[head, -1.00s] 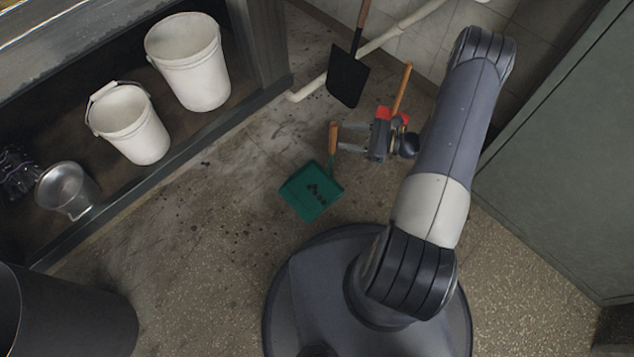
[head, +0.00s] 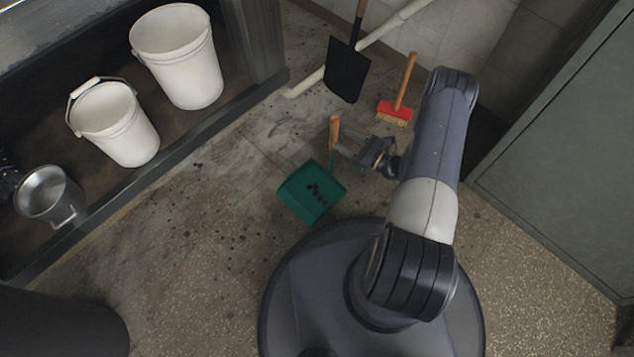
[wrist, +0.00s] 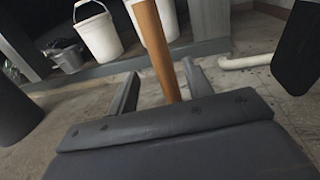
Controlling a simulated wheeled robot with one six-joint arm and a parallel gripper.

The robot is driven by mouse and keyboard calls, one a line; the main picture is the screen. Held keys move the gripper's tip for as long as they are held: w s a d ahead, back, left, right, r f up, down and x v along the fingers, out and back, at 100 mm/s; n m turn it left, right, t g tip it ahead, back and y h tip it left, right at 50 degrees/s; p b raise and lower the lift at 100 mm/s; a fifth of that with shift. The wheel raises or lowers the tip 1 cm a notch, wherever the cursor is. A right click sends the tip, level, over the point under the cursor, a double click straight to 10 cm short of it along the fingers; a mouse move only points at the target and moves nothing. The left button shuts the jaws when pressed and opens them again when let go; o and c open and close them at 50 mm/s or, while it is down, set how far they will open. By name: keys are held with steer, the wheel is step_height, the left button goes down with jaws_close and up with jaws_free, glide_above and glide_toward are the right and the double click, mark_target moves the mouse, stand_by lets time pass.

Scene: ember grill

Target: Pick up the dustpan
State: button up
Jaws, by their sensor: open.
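The green dustpan (head: 306,199) lies on the floor in the head view, with several dark lumps in its pan. Its wooden handle (head: 334,130) stands up from the pan's back edge. My gripper (head: 344,144) is open beside the handle, with its fingers pointing left toward it. In the wrist view the handle (wrist: 158,50) rises between the two open fingers (wrist: 160,92). I cannot tell whether either finger touches it. The pan is hidden in the wrist view.
A red brush (head: 394,112) and a black shovel (head: 346,72) stand near the wall pipe (head: 400,22). White buckets (head: 178,58) (head: 116,124) and a metal pail (head: 48,194) sit on the left shelf. A green cabinet (head: 570,150) is at right. A dark bin (head: 62,325) is at lower left.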

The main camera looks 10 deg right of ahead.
mark_target(337, 136)
steer(key=x, duration=0.1)
steer(key=b+x, duration=0.1)
steer(key=x, duration=0.2)
steer(key=shift+w+a+f+b, duration=0.1)
steer(key=shift+w+f+b, duration=0.15)
steer(key=shift+f+b, duration=0.15)
steer(key=shift+w+a+r, duration=0.1)
steer(key=shift+w+a, duration=0.1)
steer(key=shift+c, duration=0.2)
jaws_close()
